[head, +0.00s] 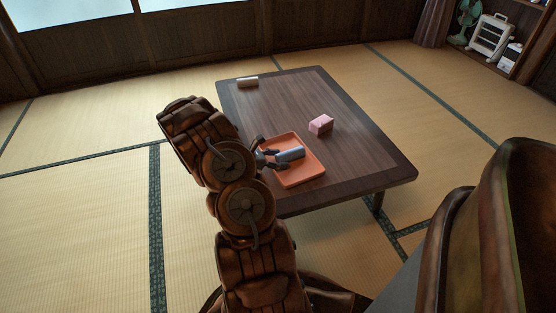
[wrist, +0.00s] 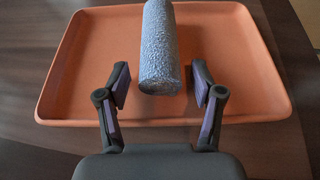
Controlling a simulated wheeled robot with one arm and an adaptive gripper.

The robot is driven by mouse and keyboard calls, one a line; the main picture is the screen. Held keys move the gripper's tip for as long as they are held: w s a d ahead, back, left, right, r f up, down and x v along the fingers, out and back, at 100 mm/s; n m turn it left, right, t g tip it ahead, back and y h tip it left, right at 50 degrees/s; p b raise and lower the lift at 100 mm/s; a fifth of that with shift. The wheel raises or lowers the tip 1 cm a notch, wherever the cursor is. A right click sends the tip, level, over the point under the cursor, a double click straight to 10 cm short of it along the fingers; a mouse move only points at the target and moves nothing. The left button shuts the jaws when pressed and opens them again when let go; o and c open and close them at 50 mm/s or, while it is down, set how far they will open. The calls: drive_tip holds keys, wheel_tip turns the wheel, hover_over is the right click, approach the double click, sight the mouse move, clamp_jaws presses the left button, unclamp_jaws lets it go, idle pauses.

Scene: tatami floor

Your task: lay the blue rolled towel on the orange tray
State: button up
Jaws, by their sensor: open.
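The blue rolled towel (wrist: 160,50) lies on the orange tray (wrist: 85,60), inside its rim, in the wrist view. In the head view the towel (head: 290,153) shows on the tray (head: 306,171), near the table's front edge. My gripper (wrist: 160,88) is open, with one finger on each side of the towel's near end and a gap between each finger and the towel. The far end of the towel is cut off by the top of the wrist view. In the head view my gripper (head: 272,155) is at the tray's left side, partly hidden by my arm.
The tray stands on a dark wooden low table (head: 290,95). A light-coloured roll-like object (head: 247,81) lies at the table's far left corner. The table's middle and far right are clear.

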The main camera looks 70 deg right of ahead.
drive_tip(key=shift+r, duration=0.1)
drive_tip(key=shift+w+a+r, duration=0.15)
drive_tip(key=shift+r, duration=0.05)
drive_tip(key=p+v, duration=0.3)
drive_tip(key=v, duration=0.8)
drive_tip(key=shift+w+a+r, duration=0.1)
drive_tip(key=shift+a, duration=0.15)
drive_tip(key=shift+r, duration=0.2)
drive_tip(key=s+a+r+m+y, duration=0.2)
drive_tip(key=a+r+m, duration=0.1)
drive_tip(key=a+r, duration=0.5)
drive_tip(key=s+a+r+m+y, duration=0.2)
drive_tip(key=a+r+m, duration=0.2)
drive_tip(key=a+r, duration=0.35)
drive_tip(key=s+a+r+m+t+y, duration=0.1)
drive_tip(key=s+a, duration=0.3)
drive_tip(key=a, duration=0.6)
drive_tip(key=s+a+r+m+t+y, duration=0.1)
drive_tip(key=s+a+r+t+y, duration=0.1)
drive_tip(key=a, duration=0.8)
drive_tip(key=s+a+r+t+y, duration=0.2)
drive_tip(key=s+a+r+y, duration=0.1)
drive_tip(key=s+a, duration=0.4)
drive_tip(key=a, duration=0.3)
drive_tip(key=shift+a+r+m+y, duration=0.2)
drive_tip(key=shift+a+m+y, duration=0.1)
drive_tip(key=shift+m, duration=0.1)
